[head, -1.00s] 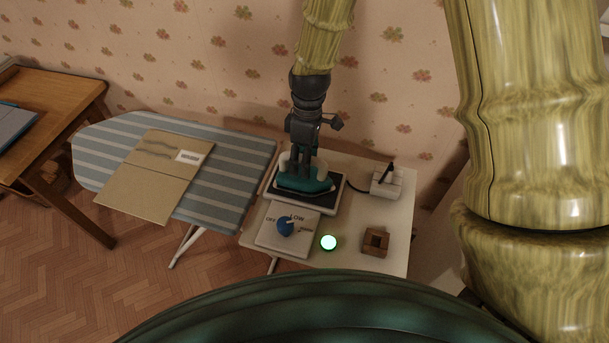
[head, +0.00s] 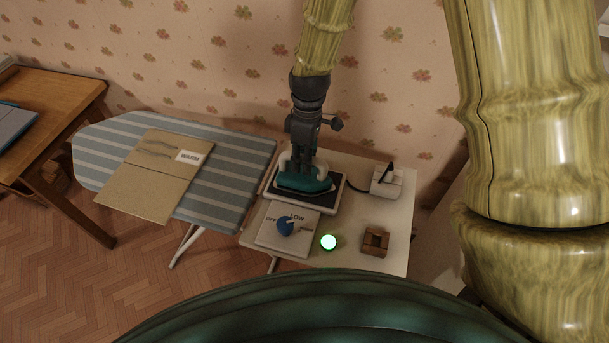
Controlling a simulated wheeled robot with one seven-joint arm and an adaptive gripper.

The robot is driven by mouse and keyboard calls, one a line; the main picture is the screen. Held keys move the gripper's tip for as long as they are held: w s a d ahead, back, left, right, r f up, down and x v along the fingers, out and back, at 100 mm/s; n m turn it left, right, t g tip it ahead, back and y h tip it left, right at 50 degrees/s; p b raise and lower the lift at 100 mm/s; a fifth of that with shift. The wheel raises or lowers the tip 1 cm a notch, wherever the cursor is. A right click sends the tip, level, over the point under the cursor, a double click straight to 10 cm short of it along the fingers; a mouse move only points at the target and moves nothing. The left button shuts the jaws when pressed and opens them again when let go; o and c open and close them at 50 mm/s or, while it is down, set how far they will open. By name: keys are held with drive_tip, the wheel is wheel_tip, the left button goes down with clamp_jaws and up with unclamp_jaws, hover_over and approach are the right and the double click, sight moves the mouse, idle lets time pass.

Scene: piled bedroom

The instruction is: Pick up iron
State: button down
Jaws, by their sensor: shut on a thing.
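The iron (head: 304,185) has a teal body and pale handle parts. It sits on a dark pad with a pale rim (head: 331,200) on a small white table (head: 398,225). My gripper (head: 303,165) points down over the iron from behind and is shut on it, at the handle. The fingers hide part of the handle. I cannot tell any gap between the iron and the pad.
An ironing board (head: 233,163) with a cardboard folder (head: 150,190) stands left. A wooden desk (head: 62,105) stands far left.

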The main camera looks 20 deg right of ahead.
drive_tip(key=shift+w+r, duration=0.1)
drive_tip(key=shift+r, duration=0.05)
drive_tip(key=shift+r+b, duration=0.3)
drive_tip(key=shift+r, duration=0.3)
drive_tip(key=shift+r+b, duration=1.1)
drive_tip(key=shift+r, duration=3.45)
drive_tip(key=c, duration=1.8)
unclamp_jaws()
drive_tip(key=shift+c, duration=0.2)
clamp_jaws()
wheel_tip(320, 180, up, 6)
drive_tip(key=p, duration=0.6)
